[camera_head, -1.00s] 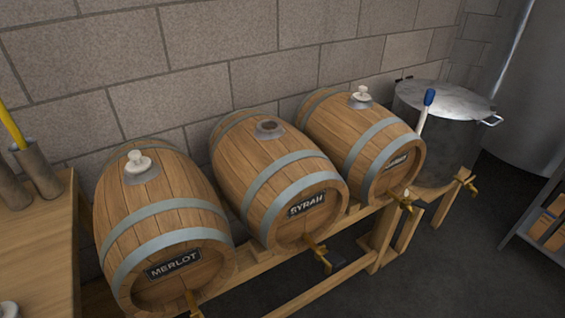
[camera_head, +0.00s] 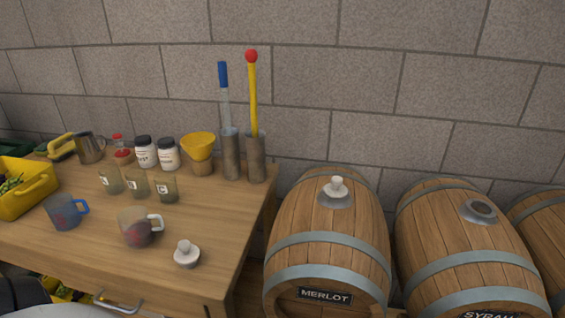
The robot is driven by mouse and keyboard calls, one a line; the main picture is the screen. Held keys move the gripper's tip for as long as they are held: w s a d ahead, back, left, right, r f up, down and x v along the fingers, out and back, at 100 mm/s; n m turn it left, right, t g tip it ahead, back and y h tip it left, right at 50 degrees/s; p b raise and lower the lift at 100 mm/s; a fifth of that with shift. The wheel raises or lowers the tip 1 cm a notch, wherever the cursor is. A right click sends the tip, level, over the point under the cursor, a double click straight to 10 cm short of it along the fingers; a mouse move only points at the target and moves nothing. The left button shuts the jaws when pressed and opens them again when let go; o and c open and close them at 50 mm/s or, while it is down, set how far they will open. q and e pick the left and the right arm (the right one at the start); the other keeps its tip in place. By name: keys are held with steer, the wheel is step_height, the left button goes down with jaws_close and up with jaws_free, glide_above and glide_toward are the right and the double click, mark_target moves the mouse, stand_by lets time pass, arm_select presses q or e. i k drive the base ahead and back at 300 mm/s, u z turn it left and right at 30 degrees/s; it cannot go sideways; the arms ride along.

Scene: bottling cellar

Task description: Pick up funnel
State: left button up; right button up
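A yellow funnel (camera_head: 199,144) stands at the back of the wooden table in the head view. Neither of my grippers shows in this view.
The wooden table (camera_head: 220,212) also bears jars (camera_head: 168,155), small glasses (camera_head: 167,189), measuring jugs (camera_head: 139,228), a white bung (camera_head: 187,254), tall tubes (camera_head: 256,158) with tools, and a yellow crate (camera_head: 27,190). Barrels (camera_head: 326,240) stand right of the table, before a block wall.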

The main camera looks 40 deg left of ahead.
mark_target(199, 145)
steer(key=u, duration=1.85)
steer(key=k, duration=0.5)
steer(key=z, duration=3.55)
steer(key=k, duration=1.85)
steer(key=u, duration=1.75)
steer(key=i, duration=0.3)
